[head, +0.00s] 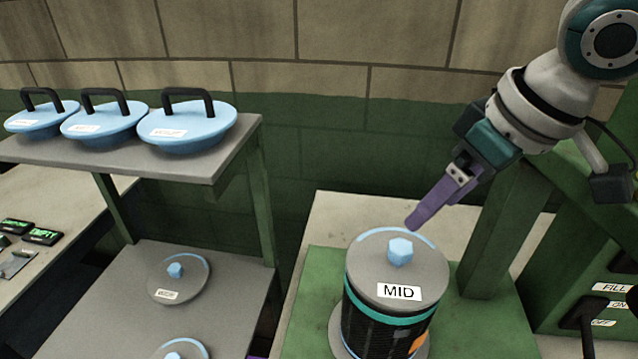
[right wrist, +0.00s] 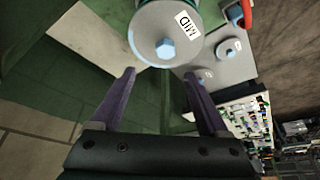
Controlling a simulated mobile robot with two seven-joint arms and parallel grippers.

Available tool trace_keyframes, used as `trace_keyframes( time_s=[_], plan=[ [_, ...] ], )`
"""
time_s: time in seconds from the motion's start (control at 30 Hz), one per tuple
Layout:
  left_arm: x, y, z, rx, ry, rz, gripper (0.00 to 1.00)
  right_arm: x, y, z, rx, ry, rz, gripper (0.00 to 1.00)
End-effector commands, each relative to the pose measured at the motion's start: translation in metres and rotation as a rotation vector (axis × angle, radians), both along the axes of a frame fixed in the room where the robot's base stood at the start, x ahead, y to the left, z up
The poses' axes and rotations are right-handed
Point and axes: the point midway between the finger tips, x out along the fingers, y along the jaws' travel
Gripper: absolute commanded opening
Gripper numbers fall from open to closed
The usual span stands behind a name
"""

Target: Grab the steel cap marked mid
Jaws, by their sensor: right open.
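The steel cap marked MID (head: 372,272) is a round grey disc with a light blue knob (head: 400,251) and a white label. It sits on top of a dark cylinder (head: 385,325) with a teal band. My right gripper (head: 413,222) has purple fingers and is just above and behind the cap's far edge in the head view, apart from the knob. In the right wrist view the fingers (right wrist: 160,85) are spread with nothing between them, and the cap (right wrist: 185,22) with its knob lies beyond the fingertips. My left gripper is not in view.
Two similar grey caps lie on a lower shelf, one here (head: 180,278) and one lower (head: 172,349). Blue lids with black handles (head: 187,125) stand on an upper shelf (head: 215,165). A green post (head: 500,240) and a panel with FILL labels (head: 600,300) stand at the right.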

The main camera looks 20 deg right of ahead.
Motion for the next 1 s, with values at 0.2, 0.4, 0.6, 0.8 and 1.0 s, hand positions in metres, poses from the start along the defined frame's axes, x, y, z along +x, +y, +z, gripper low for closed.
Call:
trace_keyframes(
  time_s=[0.2, 0.4, 0.6, 0.8, 1.0],
  plan=[
    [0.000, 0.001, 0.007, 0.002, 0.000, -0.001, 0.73, 0.011, 0.004, -0.027, 0.003, 0.002, 0.000, 0.78],
    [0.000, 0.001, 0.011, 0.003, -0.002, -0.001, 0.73, 0.014, 0.007, -0.041, 0.000, 0.003, 0.003, 0.78],
    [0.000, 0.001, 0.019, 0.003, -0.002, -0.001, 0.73, 0.017, 0.014, -0.071, 0.002, 0.003, 0.002, 0.78],
    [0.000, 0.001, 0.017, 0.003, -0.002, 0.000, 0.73, 0.023, 0.015, -0.086, 0.000, 0.001, 0.004, 0.78],
    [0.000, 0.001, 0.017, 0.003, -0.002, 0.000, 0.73, 0.024, 0.015, -0.087, -0.001, 0.000, 0.004, 0.78]
  ],
)
